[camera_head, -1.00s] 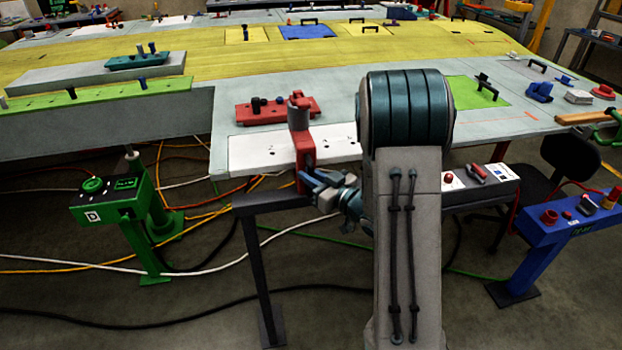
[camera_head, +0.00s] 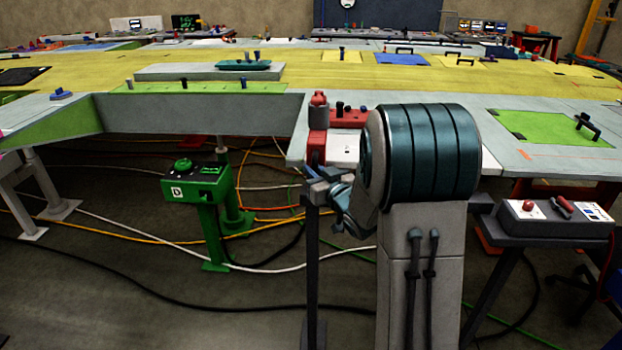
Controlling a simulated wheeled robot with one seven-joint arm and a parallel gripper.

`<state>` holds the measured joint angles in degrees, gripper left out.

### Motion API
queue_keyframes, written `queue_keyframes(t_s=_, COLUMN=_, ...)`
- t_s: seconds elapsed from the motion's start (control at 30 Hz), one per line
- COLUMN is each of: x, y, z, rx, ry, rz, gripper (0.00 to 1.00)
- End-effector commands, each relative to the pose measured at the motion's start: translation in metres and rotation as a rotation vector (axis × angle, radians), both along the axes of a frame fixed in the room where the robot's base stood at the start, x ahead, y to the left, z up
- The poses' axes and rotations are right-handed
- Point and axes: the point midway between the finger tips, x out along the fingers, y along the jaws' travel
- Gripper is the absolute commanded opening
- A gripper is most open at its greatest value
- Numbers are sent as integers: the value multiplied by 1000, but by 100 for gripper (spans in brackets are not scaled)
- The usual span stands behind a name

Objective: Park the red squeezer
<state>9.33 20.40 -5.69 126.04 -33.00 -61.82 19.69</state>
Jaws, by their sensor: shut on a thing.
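The red squeezer (camera_head: 316,148) is upright at the front edge of the wing panel, a red body with a grey cylinder and a red cap on top. My gripper (camera_head: 318,184) is shut on its lower part, with the wrist partly hidden behind my own arm. I cannot tell whether the squeezer's jaw is around the panel edge or just in front of it. A dark stand (camera_head: 312,260) with a post rises right below the gripper.
A red block (camera_head: 348,118) with dark knobs lies on the panel behind the squeezer. A green control box (camera_head: 196,184) stands at left, and a grey control box (camera_head: 556,216) on a dark stand at right. Cables cross the floor. A green plate (camera_head: 550,128) lies on the right panel.

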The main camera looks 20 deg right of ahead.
Motion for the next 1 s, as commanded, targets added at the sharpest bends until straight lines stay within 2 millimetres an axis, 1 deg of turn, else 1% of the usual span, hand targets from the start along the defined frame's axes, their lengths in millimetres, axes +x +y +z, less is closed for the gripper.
queue_keyframes(t_s=0.3, x=1, y=5, z=0, rx=1, ry=0, rz=9, gripper=0)
queue_keyframes(t_s=0.33, x=1, y=5, z=0, rx=1, ry=0, rz=9, gripper=20)
queue_keyframes(t_s=0.77, x=0, y=4, z=0, rx=0, ry=0, rz=7, gripper=20)
queue_keyframes(t_s=0.87, x=-5, y=2, z=0, rx=0, ry=0, rz=5, gripper=20)
queue_keyframes(t_s=0.97, x=-18, y=-2, z=-1, rx=0, ry=0, rz=5, gripper=20)
queue_keyframes(t_s=1.0, x=-25, y=-4, z=-1, rx=1, ry=0, rz=4, gripper=20)
